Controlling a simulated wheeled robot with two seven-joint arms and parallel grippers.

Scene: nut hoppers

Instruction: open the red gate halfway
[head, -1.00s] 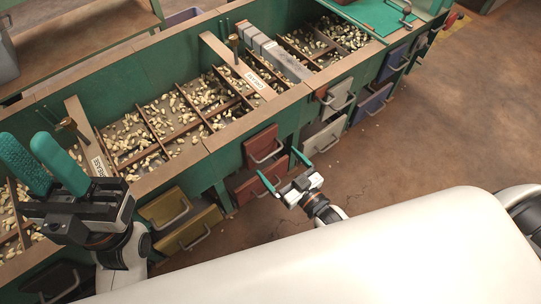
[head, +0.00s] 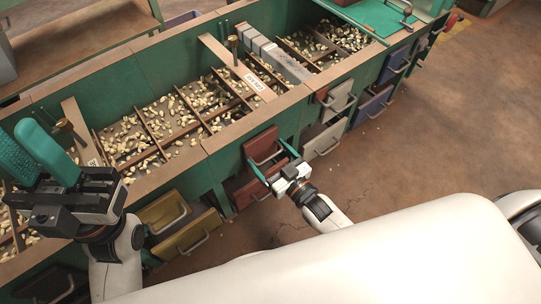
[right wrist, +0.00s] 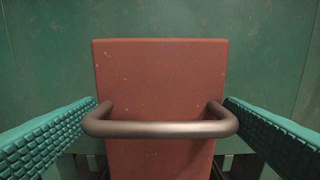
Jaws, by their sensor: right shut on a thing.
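The red gate (head: 262,143) is a rust-red plate on the green hopper front, with a grey bar handle (right wrist: 160,129). It fills the middle of the right wrist view (right wrist: 160,80). My right gripper (head: 270,158) is at this handle, with one teal finger at each end of the bar, shut on it across its width. The contact at the bar ends is partly hidden by the fingers. My left gripper (head: 32,148) is raised at the left of the head view, its two teal fingers apart and empty, away from the gate.
A second red bin (head: 243,190) sits below the gate. Yellow bins (head: 190,235) are to its left, grey (head: 325,140) and blue ones to its right. Hopper compartments (head: 205,105) holding many nuts lie above. The brown floor (head: 430,130) at right is clear.

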